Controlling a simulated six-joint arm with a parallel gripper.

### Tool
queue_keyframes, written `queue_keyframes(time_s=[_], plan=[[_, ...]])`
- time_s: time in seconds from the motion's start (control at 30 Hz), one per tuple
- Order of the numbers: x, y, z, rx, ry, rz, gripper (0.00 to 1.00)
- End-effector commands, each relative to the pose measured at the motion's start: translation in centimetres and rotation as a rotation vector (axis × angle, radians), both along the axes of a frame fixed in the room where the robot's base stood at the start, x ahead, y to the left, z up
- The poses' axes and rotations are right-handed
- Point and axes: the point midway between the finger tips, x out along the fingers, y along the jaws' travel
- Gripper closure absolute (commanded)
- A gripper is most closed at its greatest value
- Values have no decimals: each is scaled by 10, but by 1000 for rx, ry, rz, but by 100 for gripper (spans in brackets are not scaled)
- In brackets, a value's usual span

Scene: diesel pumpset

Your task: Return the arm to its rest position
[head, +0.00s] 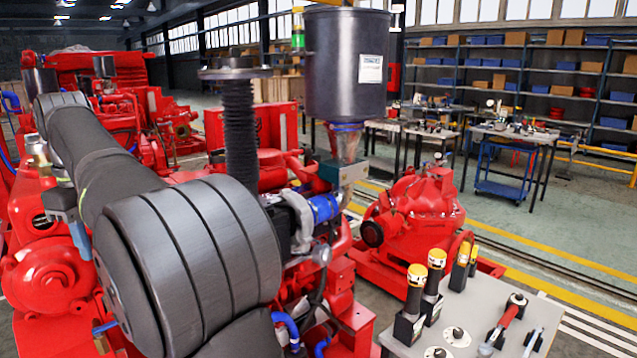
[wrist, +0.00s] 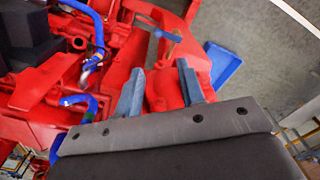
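My gripper (wrist: 160,88) shows in the wrist view as two blue-grey fingers standing apart, with nothing held between them. Red machinery (wrist: 165,90) lies behind the fingers; I cannot tell whether they touch it. In the head view my dark grey arm reaches from the bottom centre to the upper left, over the left part of the red diesel pumpset (head: 50,270).
A black vertical cylinder (head: 240,130) and a dark canister (head: 346,65) rise close to the arm. A red pump (head: 415,215) stands right of centre. A blue tray (wrist: 222,65) shows beyond the fingers.

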Motion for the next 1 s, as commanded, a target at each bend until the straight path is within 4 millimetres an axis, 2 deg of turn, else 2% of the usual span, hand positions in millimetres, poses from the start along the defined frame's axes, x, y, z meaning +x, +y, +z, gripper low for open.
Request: queue_keyframes(time_s=[0.1,0.13,0.5,1.0], plan=[[0,0,20,2,-1,0,64],[0,0,21,6,-9,-10,64],[14,7,11,142,-181,-223,64],[27,14,12,394,-365,-466,64]])
